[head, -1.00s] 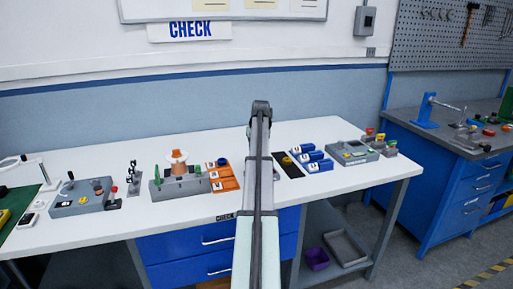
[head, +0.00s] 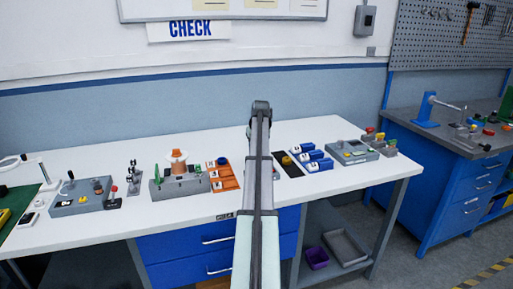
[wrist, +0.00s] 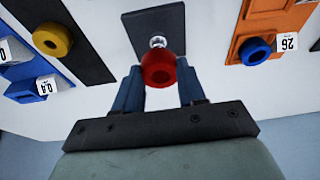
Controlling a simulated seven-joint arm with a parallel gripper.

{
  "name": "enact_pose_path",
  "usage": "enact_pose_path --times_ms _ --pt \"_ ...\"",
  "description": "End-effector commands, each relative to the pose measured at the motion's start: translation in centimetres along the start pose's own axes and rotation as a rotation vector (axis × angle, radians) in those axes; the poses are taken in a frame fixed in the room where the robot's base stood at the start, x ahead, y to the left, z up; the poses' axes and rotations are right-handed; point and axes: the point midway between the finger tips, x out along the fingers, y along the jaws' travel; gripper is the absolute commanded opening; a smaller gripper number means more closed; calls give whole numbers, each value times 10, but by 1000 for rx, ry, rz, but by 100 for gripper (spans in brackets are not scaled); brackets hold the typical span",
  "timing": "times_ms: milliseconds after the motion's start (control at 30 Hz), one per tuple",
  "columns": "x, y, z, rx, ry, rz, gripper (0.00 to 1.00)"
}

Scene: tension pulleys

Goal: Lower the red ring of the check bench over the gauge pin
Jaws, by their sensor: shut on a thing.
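In the wrist view the red ring (wrist: 159,66) sits between the two blue fingers of my gripper (wrist: 160,84), which is shut on it. The ring's dark hole faces partly toward the camera. The shiny metal gauge pin (wrist: 158,41) shows just past the ring's far edge, on a dark grey plate (wrist: 152,22). The pin's top looks clear of the ring's hole, but the ring hides part of the pin and I cannot tell the height between them. In the head view my arm hides the gripper, ring and pin.
In the wrist view a yellow ring (wrist: 52,40) on a black strip and blue blocks lie left. An orange tray (wrist: 244,22) with a blue ring (wrist: 254,51) lies right. In the head view a grey fixture with an orange spool (head: 178,162) stands left of my arm on the white bench (head: 130,232).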

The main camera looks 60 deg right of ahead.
Motion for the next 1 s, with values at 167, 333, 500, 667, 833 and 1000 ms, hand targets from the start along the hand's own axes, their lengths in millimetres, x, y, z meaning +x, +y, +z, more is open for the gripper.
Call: enact_pose_path --times_ms 167,333,500,667,833,1000 --pt "4 0 1 0 0 0 9" --pt "7 0 2 0 0 0 9" --pt "10 0 3 0 -1 0 9" --pt "11 0 3 0 0 0 9" --pt "11 0 3 0 0 0 9" --pt "11 0 3 0 0 0 9"
